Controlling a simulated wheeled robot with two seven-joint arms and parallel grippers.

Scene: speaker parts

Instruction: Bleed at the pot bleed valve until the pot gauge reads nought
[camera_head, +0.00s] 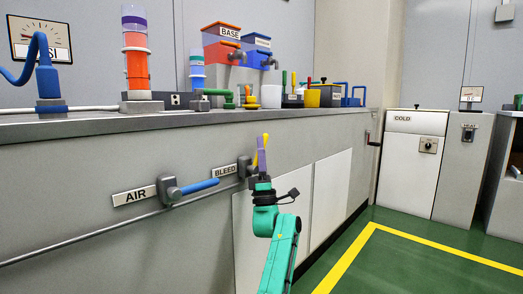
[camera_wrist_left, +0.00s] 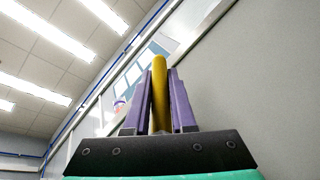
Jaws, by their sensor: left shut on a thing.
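The bleed valve (camera_head: 243,168) is on the front face of the grey bench, beside a plate marked BLEED (camera_head: 225,171). My left gripper (camera_head: 261,157) has its purple fingers shut on the yellow valve handle (camera_head: 265,140), which points up. In the left wrist view the yellow handle (camera_wrist_left: 158,85) stands between the two fingers (camera_wrist_left: 159,103). My right gripper is not in view.
A second valve with a blue lever (camera_head: 198,187), marked AIR, sits left of the bleed valve, above a pipe (camera_head: 85,235). The bench top holds an orange column (camera_head: 137,68), bins and small tools. A cabinet marked COLD (camera_head: 410,165) stands right; the green floor (camera_head: 400,265) there is clear.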

